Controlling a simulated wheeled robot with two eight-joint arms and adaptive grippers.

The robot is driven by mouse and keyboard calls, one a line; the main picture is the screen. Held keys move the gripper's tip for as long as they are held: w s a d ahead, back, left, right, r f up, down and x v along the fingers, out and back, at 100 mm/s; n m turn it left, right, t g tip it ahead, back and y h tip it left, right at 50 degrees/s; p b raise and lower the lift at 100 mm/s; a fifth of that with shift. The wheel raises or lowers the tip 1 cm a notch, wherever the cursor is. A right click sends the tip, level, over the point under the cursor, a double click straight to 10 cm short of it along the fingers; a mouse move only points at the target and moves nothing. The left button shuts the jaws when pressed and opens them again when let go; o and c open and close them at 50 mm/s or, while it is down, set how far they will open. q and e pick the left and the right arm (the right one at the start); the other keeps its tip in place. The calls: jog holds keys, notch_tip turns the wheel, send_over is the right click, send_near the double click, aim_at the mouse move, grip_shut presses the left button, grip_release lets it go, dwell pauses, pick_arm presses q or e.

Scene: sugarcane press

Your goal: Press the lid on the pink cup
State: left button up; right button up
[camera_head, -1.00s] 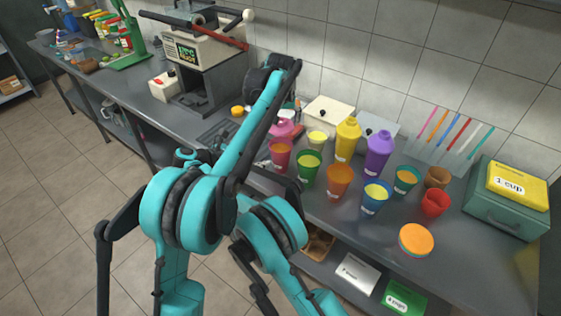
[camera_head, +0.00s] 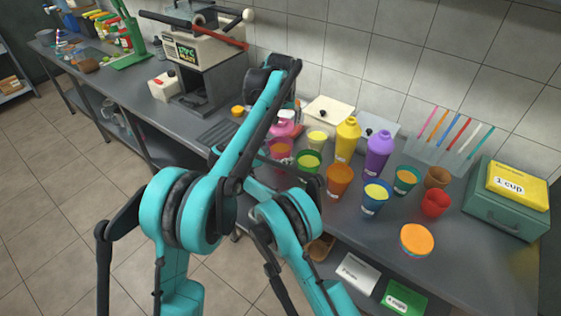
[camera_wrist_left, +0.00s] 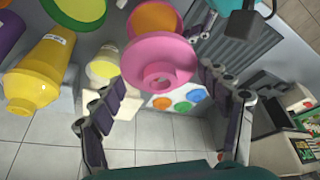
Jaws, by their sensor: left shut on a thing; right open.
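The pink cup (camera_head: 281,150) stands upright on the counter with orange contents. Its rim and contents also show behind the lid in the left wrist view (camera_wrist_left: 155,17). The pink lid (camera_wrist_left: 158,62) is between the fingers of my left gripper (camera_wrist_left: 160,90), which is shut on it. In the head view the lid (camera_head: 283,129) is just behind and above the pink cup, not seated on it. My left gripper (camera_head: 284,113) is partly hidden by its own arm there. My right gripper (camera_head: 284,168) is open, low beside the pink cup; its fingers are partly hidden by the arm.
A green cup (camera_head: 308,160) and an orange cup (camera_head: 340,178) stand close to the right. A yellow lidded cup (camera_head: 347,138) and a purple lidded cup (camera_head: 378,152) stand behind. The press (camera_head: 200,62) is at the left.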

jog(key=c, duration=1.8)
pick_arm(q)
send_near(281, 139)
jog(key=shift+s+f, duration=0.15)
jog(key=shift+f, duration=1.1)
jog(key=shift+f, duration=0.9)
jog(key=shift+f, duration=0.7)
jog(key=o, duration=0.7)
jog(key=v, duration=1.2)
